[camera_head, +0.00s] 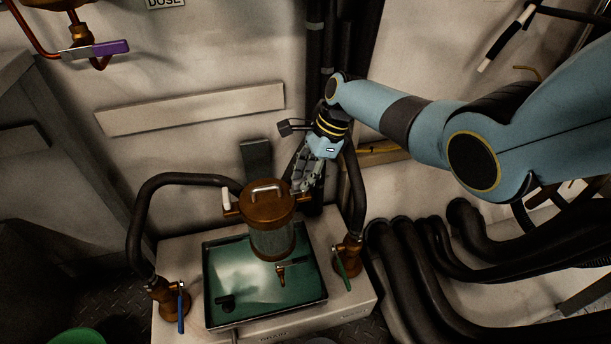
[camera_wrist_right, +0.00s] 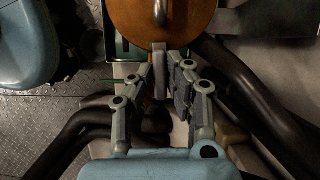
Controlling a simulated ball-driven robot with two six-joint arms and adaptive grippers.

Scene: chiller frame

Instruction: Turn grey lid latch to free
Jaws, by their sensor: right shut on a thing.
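The orange-brown lid (camera_head: 267,199) with a metal bar handle on top caps a clear strainer pot standing in the green tray (camera_head: 215,304). In the wrist view the lid (camera_wrist_right: 190,25) fills the top centre. The grey lid latch (camera_wrist_right: 159,58) sticks out from the lid's near edge, between my right fingers. My right gripper (camera_wrist_right: 162,70) is shut on this latch. In the head view the right gripper (camera_head: 297,186) reaches the lid's right side and mostly hides the latch. A white latch (camera_head: 226,200) stands at the lid's left side. My left gripper is not in view.
Black hoses arch on both sides of the pot. Valves with a blue handle (camera_head: 181,312) and a green handle (camera_head: 341,270) stand left and right. Thick black pipes (camera_head: 400,270) run at the right. A purple-handled valve (camera_head: 110,48) is on the wall.

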